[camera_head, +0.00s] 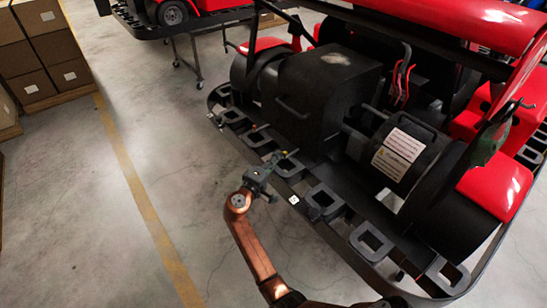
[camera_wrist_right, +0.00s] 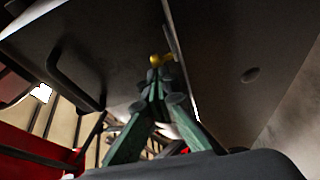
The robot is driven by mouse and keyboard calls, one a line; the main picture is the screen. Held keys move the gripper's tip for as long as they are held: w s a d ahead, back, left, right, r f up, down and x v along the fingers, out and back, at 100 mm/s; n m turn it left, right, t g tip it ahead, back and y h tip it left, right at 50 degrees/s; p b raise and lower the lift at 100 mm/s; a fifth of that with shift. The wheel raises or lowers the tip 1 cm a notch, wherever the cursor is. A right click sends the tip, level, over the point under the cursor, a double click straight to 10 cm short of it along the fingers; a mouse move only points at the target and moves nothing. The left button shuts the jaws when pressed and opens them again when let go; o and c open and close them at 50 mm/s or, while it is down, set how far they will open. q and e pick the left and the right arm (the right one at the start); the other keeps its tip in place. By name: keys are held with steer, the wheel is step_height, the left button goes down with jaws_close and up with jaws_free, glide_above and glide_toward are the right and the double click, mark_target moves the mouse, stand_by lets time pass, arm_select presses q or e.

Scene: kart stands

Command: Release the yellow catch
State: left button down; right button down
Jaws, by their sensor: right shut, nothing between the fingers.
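The yellow catch (camera_wrist_right: 160,58) shows in the right wrist view as a small yellow piece at the edge of a dark panel. It appears right at the tips of my right gripper (camera_wrist_right: 154,82), whose green fingers come together there; I cannot tell whether they touch it. In the head view my right gripper (camera_head: 278,158) is at the kart's rear bumper, in front of and below the black box-shaped cover (camera_head: 322,95). It is shut and holds nothing. The catch is too small to make out surely in the head view. My left gripper is not in view.
The kart's black slotted bumper (camera_head: 372,240) runs along its rear below the gripper. A black cover with warning labels (camera_head: 398,150) stands to the right. Cardboard boxes (camera_head: 40,50) are stacked at far left. Another kart (camera_head: 185,15) stands behind. The concrete floor at left is clear.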

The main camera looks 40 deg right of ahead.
mark_target(283, 166)
steer(key=shift+s+d+r+n+t+p, duration=0.1)
steer(key=shift+s+r+n+t+p, duration=0.2)
steer(key=shift+s+t+p, duration=0.15)
steer(key=shift+s+t+y+p, duration=0.25)
steer(key=shift+y+p, duration=0.05)
steer(key=shift+s+d+f+p, duration=0.1)
steer(key=shift+s+f+p, duration=0.1)
steer(key=shift+s+p, duration=0.25)
steer(key=shift+s, duration=0.35)
steer(key=shift+s+d, duration=0.1)
